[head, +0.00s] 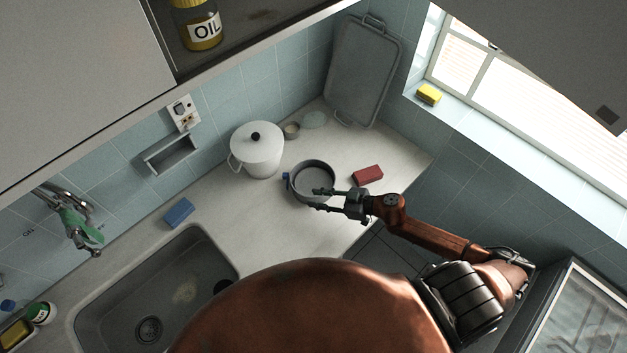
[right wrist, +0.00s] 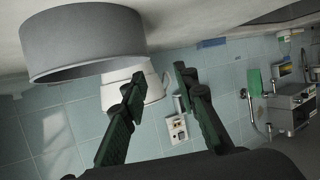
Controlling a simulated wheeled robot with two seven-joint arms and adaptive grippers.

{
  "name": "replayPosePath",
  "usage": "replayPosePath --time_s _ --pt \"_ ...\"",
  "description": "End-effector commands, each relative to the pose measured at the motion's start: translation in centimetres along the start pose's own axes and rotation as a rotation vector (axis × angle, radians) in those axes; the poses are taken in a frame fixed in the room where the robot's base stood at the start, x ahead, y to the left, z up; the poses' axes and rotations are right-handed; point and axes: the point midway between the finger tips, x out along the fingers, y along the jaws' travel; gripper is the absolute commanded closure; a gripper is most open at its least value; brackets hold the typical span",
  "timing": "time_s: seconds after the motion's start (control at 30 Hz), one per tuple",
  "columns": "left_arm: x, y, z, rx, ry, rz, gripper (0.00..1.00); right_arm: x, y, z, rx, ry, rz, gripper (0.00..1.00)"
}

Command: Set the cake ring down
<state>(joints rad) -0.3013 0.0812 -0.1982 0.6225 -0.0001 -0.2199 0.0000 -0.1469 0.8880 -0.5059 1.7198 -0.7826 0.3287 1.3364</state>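The cake ring (head: 332,172) is a grey round hoop on the pale counter, in the middle of the head view. In the right wrist view, which is upside down, the cake ring (right wrist: 85,42) shows large at upper left and appears to rest on the counter. My right gripper (head: 316,199) is at the ring's near side in the head view, its fingers overlapping the ring's outline. In the right wrist view my right gripper (right wrist: 158,85) has its fingers spread, with nothing between them; the ring is outside them, to one side. My left gripper is not in view.
A white lidded pot (head: 257,152) stands behind and left of the ring. A red block (head: 368,175) lies close to its right. A blue sponge (head: 179,212) lies by the sink (head: 155,290). A tray (head: 362,70) leans in the corner. Counter left of the ring is clear.

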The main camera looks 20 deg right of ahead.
Motion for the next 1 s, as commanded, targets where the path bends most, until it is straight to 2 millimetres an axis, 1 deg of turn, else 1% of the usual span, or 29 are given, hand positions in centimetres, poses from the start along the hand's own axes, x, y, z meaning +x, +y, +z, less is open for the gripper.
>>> replayPosePath --time_s 0.07,0.17,0.47,0.6,0.7,0.8,1.0 --pt "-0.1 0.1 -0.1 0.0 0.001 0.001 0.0 -0.6 0.9 1.0 0.031 -0.014 0.035 0.73" --pt "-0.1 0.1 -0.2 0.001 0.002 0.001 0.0 -0.3 1.4 1.5 0.045 -0.02 0.053 0.73" --pt "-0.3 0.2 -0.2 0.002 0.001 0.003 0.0 3.0 1.4 1.5 0.045 -0.018 0.052 0.73" --pt "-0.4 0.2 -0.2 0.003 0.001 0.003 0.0 5.2 1.3 1.4 0.044 -0.018 0.05 0.73" --pt "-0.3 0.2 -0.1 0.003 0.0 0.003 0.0 6.3 1.4 1.5 0.044 -0.018 0.05 0.73" --pt "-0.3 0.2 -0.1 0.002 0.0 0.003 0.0 6.9 1.4 1.6 0.045 -0.02 0.05 0.73" --pt "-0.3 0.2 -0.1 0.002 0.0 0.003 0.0 6.9 1.4 1.6 0.044 -0.02 0.05 0.73"
